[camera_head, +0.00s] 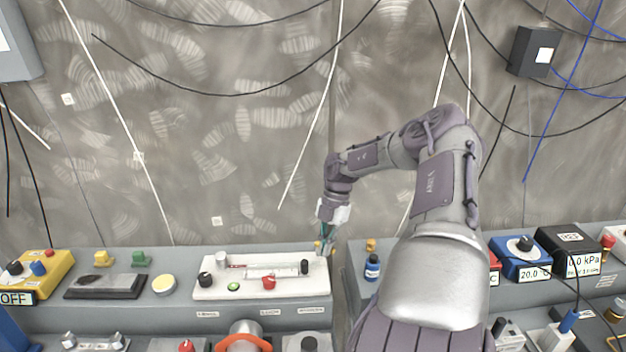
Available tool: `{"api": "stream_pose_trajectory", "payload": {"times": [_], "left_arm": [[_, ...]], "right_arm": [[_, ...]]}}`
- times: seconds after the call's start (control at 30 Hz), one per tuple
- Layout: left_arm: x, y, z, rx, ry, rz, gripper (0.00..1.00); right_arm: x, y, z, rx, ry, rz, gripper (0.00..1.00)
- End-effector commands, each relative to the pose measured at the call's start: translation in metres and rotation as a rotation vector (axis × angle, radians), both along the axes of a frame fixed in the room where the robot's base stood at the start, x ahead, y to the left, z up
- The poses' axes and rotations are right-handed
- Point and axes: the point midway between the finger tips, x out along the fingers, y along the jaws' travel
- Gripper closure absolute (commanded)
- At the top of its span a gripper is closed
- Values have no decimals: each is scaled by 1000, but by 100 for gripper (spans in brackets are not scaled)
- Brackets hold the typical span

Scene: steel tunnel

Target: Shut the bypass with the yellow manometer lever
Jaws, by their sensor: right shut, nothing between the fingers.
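A white panel (245,290) with a clear slanted tube, likely the manometer, lies on the grey bench left of centre. It carries a black knob (205,279), a red knob (268,282), a small green round piece (233,287) and a black upright piece (304,267). A small yellow part (318,246) shows at its far right corner, right by my right gripper (325,246); I cannot tell whether it is the lever or whether they touch. My right gripper points down there, small in view, shut and empty. My left gripper is out of view.
A yellow box (52,270) reading OFF stands at far left. A blue box (520,262) reading 20.0 and a black box (572,250) reading kPa stand at right. A small blue bottle (372,268) stands beside my right arm. Cables hang on the wall behind.

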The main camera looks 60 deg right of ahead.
Motion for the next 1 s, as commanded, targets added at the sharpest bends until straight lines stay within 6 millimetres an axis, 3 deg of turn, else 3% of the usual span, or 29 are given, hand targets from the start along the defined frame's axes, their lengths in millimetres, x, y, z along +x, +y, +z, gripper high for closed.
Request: {"api": "stream_pose_trajectory", "payload": {"times": [0.03,0.4,0.7,1.0], "left_arm": [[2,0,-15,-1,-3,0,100],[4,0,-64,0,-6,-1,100],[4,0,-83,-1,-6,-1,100],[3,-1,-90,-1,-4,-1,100]], "right_arm": [[0,-2,-7,-3,-2,45,100],[-5,-13,-7,-3,-1,390,100],[-6,-17,-3,-3,-1,601,100],[-6,-19,0,-2,-2,594,100]]}}
